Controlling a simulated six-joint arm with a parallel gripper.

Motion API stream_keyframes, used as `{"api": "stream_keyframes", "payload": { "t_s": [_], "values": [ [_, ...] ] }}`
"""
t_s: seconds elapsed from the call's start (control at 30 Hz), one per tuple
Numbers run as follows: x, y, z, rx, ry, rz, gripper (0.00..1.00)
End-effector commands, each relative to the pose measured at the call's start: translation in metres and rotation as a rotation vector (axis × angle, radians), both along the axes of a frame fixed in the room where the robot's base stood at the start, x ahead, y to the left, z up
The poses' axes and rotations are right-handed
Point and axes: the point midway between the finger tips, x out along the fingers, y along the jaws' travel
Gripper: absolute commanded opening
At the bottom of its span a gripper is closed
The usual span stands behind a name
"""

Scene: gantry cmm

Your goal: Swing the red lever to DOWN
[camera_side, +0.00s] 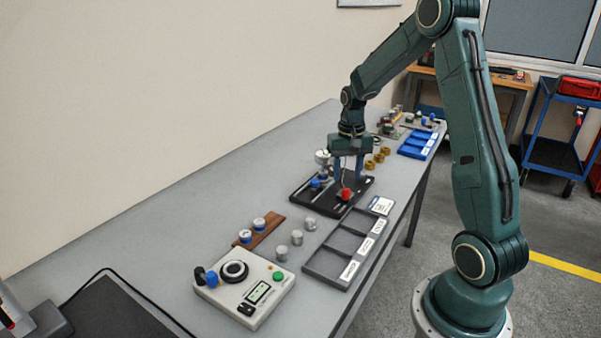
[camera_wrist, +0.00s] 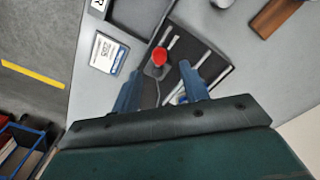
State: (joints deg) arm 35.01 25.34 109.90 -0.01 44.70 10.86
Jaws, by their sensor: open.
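In the wrist view the red knob (camera_wrist: 160,56) sits near one end of the panel (camera_wrist: 205,55), just beyond the fingertips. My gripper (camera_side: 347,178) points down over the panel, its jaws apart and nothing held between them. In the wrist view my gripper (camera_wrist: 160,72) has a finger on either side of the line to the knob. I cannot tell whether a finger touches the lever. The lever's shaft and any DOWN mark are not readable.
A blue knob (camera_side: 316,183) is on the same panel, close to the fingers. A grey compartment tray (camera_side: 338,252), silver cylinders (camera_side: 297,237) and a white control box (camera_side: 222,293) stand nearer the camera. Brass parts (camera_side: 378,157) and a blue tray (camera_side: 417,144) lie beyond.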

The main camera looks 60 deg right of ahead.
Motion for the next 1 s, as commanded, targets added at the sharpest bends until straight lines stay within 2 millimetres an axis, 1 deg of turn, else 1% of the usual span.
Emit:
{"api": "stream_keyframes", "payload": {
  "t_s": [0.03,0.1,0.3,0.5,0.7,1.0],
  "values": [
    [0.001,-0.001,0.010,-0.002,-0.004,0.000,0.44],
    [0.001,0.000,0.022,-0.002,-0.004,0.000,0.44],
    [0.001,0.000,0.054,-0.002,-0.004,0.000,0.44],
    [0.000,0.000,0.074,-0.001,-0.002,0.000,0.44],
    [0.000,0.000,0.080,0.000,0.000,0.000,0.44],
    [0.000,0.000,0.080,0.000,-0.001,0.001,0.44]
  ]
}}
